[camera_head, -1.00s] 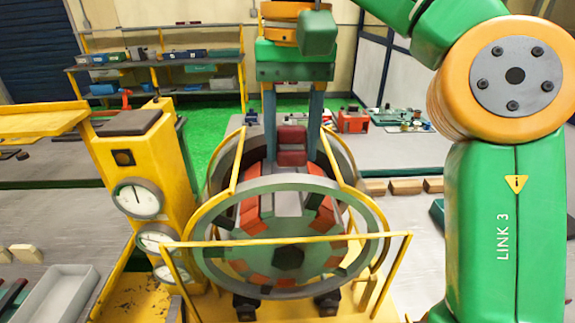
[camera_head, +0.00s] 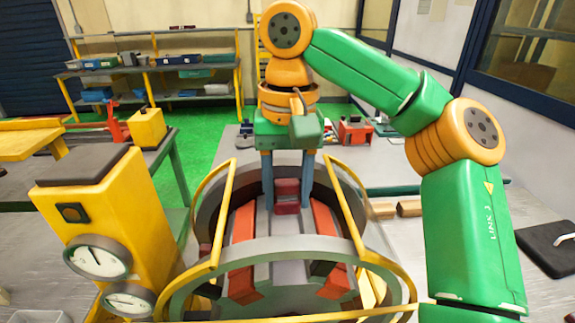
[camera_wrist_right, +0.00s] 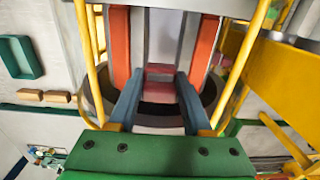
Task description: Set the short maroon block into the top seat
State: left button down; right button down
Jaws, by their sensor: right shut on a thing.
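The short maroon block (camera_head: 287,196) is between the two blue-grey fingers of my right gripper (camera_head: 288,192). In the right wrist view the block (camera_wrist_right: 160,72) is pinched at the fingertips (camera_wrist_right: 162,78). The gripper points down at the far part of the round stator. The stator's top seat appears as a grey channel (camera_head: 286,247) between two orange-red blocks (camera_head: 243,238) (camera_head: 328,232). The maroon block is at the far end of this channel. I cannot tell whether it touches the channel floor. My left gripper is not in view.
Yellow rails (camera_head: 222,215) and a grey ring (camera_head: 290,243) surround the stator. A yellow post with gauges (camera_head: 98,258) stands close on the left. Wooden blocks (camera_head: 409,209) lie on the table at right. A shelf (camera_head: 150,68) stands at the back.

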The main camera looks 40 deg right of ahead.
aim_at(286, 214)
jog(key=shift+w+d+f, duration=0.2)
jog(key=shift+w+f, duration=0.15)
jog(key=shift+f, duration=0.25)
jog(key=shift+s+a+r, duration=0.15)
jog(key=shift+s+a, duration=0.15)
jog(key=shift+s, duration=0.05)
jog(key=shift+w+d+f+b, duration=0.2)
jog(key=shift+f+b, duration=0.2)
jog(key=shift+f, duration=0.15)
jog(key=shift+s+a+f+b, duration=0.15)
jog(key=shift+s+f+b, duration=0.05)
jog(key=shift+f+b, duration=0.65)
jog(key=shift+f, duration=0.15)
jog(key=shift+c, duration=1.3)
grip_release()
jog(key=shift+f, duration=0.1)
